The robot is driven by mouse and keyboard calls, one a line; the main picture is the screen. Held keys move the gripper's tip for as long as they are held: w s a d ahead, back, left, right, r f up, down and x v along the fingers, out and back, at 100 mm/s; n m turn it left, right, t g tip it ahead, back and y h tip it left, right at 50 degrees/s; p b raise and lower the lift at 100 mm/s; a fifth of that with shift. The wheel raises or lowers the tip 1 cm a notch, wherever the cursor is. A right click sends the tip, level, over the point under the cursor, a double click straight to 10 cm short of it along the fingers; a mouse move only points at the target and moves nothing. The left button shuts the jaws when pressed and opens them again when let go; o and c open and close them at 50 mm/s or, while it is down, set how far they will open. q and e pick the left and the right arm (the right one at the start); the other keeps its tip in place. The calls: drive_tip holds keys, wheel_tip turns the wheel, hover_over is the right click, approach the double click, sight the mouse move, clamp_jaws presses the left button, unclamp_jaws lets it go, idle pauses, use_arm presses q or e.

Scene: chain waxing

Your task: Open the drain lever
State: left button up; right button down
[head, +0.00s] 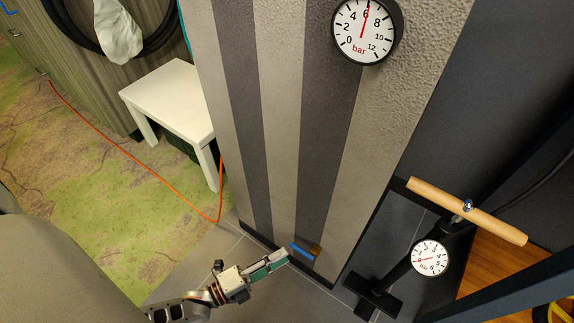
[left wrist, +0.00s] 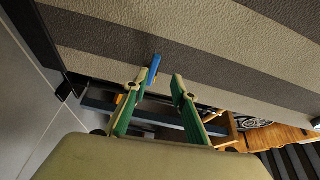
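The drain lever (head: 302,251) is a small blue handle on a brass-coloured valve (head: 316,249) at the foot of the striped wall. It also shows in the left wrist view (left wrist: 154,70), close to the left-hand finger, within the gap between the fingers. My left gripper (head: 284,256) comes from the lower left, with its green-sided fingers close to the lever's left end. In the left wrist view its fingers (left wrist: 157,82) stand apart with nothing held between them. I cannot tell whether a finger touches the lever. My right gripper is not in view.
A round pressure gauge (head: 366,30) is on the striped wall (head: 285,120) above. A floor pump (head: 430,258) with a wooden handle stands to the right. A white side table (head: 172,98) and an orange cable (head: 135,160) are at the left. Tiled floor (head: 235,255) lies beside the wall.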

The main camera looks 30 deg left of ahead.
sight(293, 248)
use_arm(q)
drive_tip(key=shift+m, duration=0.3)
drive_tip(key=shift+w+d+f+b, duration=0.2)
drive_tip(key=shift+w+d, duration=0.1)
drive_tip(key=shift+w, duration=0.75)
drive_tip(key=shift+w+d+f+b, duration=0.1)
drive_tip(key=shift+w+d+f, duration=0.15)
drive_tip(key=shift+w, duration=0.75)
drive_tip(key=shift+w+d+f+b, duration=0.15)
drive_tip(key=shift+w+d, duration=0.15)
drive_tip(key=shift+w, duration=0.75)
clamp_jaws()
